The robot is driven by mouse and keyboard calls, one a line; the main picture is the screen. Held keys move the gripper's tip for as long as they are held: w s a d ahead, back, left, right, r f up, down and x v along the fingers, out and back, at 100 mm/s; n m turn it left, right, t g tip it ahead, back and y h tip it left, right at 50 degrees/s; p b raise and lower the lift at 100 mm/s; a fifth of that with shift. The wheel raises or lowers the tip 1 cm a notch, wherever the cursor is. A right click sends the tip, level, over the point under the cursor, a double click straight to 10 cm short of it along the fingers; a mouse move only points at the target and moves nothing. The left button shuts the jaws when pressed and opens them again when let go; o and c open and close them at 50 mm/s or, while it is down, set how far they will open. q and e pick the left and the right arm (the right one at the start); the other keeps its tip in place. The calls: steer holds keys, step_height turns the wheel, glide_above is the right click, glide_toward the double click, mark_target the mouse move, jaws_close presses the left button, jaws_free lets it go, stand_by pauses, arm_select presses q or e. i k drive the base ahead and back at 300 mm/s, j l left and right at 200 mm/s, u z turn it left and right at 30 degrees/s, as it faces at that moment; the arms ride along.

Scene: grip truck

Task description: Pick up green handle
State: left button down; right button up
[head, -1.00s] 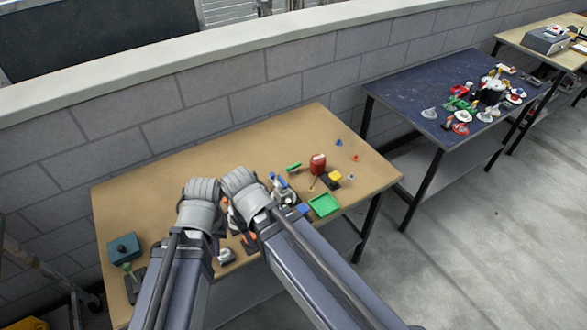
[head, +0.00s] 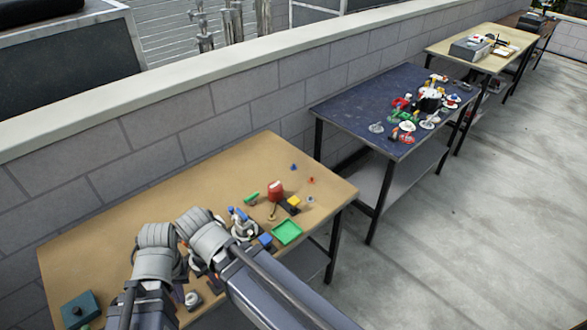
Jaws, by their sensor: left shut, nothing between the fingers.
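A small green piece (head: 250,198), which looks like a handle, lies on the tan table (head: 105,245) left of a red container (head: 275,191). My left gripper (head: 158,260) is over the left part of the table, shut and empty, well left of the green piece. My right gripper (head: 203,240) is beside it, closer to the green piece. Its fingers are hidden by its own wrist, so their opening cannot be seen.
A green tray (head: 287,232), a blue block (head: 265,240) and small loose parts lie right of my grippers. A teal box (head: 80,309) is at the table's lower left. A crowded dark blue table (head: 345,106) stands farther right, with open floor in front.

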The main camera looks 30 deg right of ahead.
mark_target(253, 196)
steer(key=l+u, duration=0.9)
steer(key=l, duration=0.2)
